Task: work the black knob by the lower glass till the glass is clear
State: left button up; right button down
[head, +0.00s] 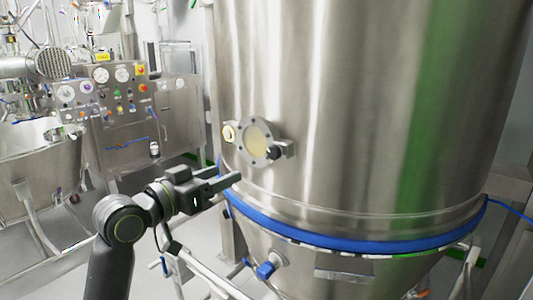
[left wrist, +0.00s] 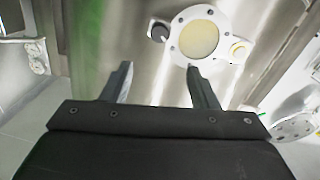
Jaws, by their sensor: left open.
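The lower glass (head: 257,141) is a round window in a bolted steel flange on the big steel vessel. It looks cloudy and pale yellow, and it also shows in the left wrist view (left wrist: 199,39). The black knob (head: 273,153) sits at the flange's lower right in the head view; in the left wrist view the knob (left wrist: 158,33) is left of the glass. My left gripper (head: 229,174) is open and empty, below and left of the knob and apart from it. In the left wrist view the knob lies beyond the gap between the fingertips (left wrist: 158,68). My right gripper is not in view.
A yellowish ringed fitting (head: 228,133) sits left of the glass. A blue band (head: 350,240) rings the vessel below, with a blue-handled clamp (head: 266,270) under it. A control panel (head: 110,90) with gauges stands at the back left. The vessel wall right of the knob is bare.

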aim_at(271, 153)
pick_arm(q)
jog(key=p+x, duration=0.3)
jog(key=x, duration=1.3)
jog(key=shift+c, duration=0.4)
jog(key=c, duration=0.9)
jog(key=shift+p, duration=0.3)
